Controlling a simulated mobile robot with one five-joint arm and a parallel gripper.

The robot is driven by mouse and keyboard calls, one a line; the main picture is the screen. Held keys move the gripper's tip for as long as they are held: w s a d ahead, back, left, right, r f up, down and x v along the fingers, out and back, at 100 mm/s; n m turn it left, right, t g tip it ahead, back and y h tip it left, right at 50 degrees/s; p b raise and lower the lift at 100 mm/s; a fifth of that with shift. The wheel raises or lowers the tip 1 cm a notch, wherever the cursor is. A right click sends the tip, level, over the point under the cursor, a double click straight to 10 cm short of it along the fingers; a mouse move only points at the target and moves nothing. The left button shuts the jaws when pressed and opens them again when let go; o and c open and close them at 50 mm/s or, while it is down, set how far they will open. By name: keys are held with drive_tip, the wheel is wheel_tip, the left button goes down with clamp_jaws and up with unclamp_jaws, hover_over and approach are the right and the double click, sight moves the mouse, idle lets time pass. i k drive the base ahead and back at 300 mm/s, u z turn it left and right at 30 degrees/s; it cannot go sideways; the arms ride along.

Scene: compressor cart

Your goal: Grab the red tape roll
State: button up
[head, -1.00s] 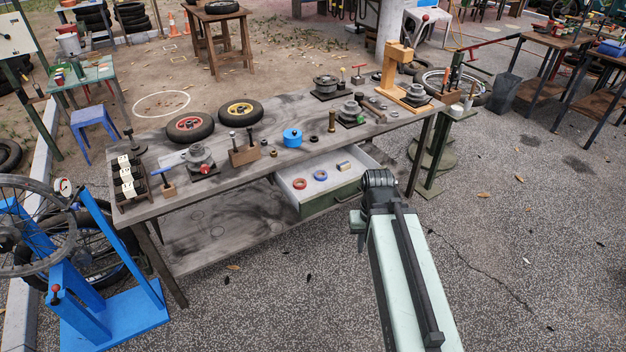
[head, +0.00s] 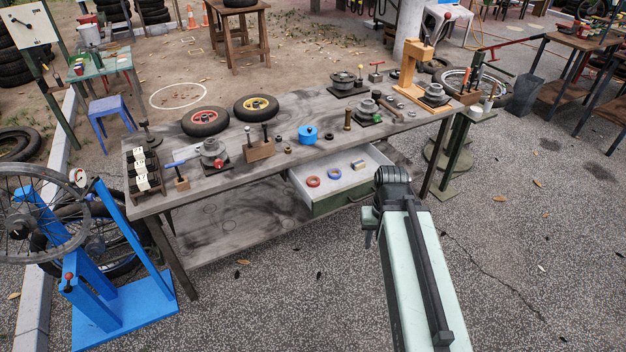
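The red tape roll (head: 313,181) lies in the open drawer (head: 352,196) under the workbench, at the drawer's left side. A blue tape roll (head: 334,174) lies just right of it, and a small pale and dark item (head: 358,164) lies farther right in the drawer. My gripper (head: 368,232) shows only in part at the end of my arm, in front of the drawer and to the right of the red roll. It is apart from the roll. Its fingers are too small and hidden to tell their opening.
The workbench top (head: 330,155) holds wheels, a blue pot (head: 308,135), tools and metal parts. A blue stand (head: 125,310) with a bicycle wheel is at the left. The paved ground (head: 300,305) before the bench is clear.

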sight(316, 184)
drive_tip(key=u, duration=0.6)
drive_tip(key=i, duration=1.15)
drive_tip(key=u, duration=1)
drive_tip(key=k, duration=0.8)
drive_tip(key=u, duration=0.05)
drive_tip(key=i, duration=1.45)
drive_tip(key=z, duration=0.05)
